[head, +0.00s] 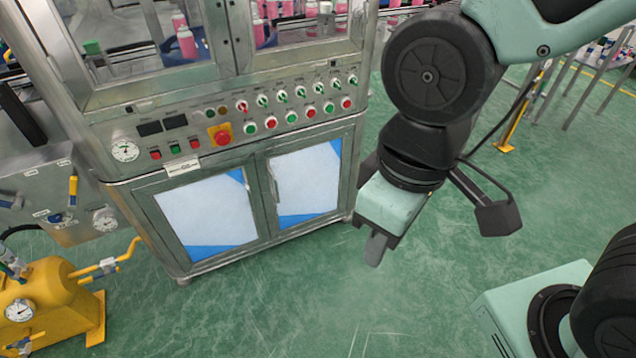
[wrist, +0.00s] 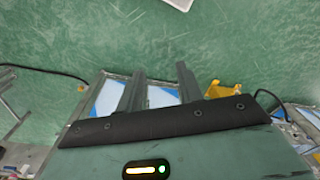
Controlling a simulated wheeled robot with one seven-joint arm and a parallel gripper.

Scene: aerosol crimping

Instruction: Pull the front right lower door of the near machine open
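The near machine is a metal cabinet (head: 90,172) at the left and middle of the head view. Its front right lower door (head: 307,180) has a pale panel with blue corners in a metal frame and looks closed. A slim upright handle (head: 273,182) sits at that door's left edge. My gripper (head: 376,250) hangs to the right of the door, pointing down, apart from the handle. In the wrist view my gripper (wrist: 160,72) shows two separated fingers with nothing between them. Pale door panels (wrist: 160,96) show behind the fingers there.
The front left lower door (head: 207,210) is also closed. Above the doors is a control panel with a red emergency button (head: 221,135) and several knobs. A yellow pump unit (head: 45,305) stands at the lower left. The green floor (head: 300,290) before the doors is clear.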

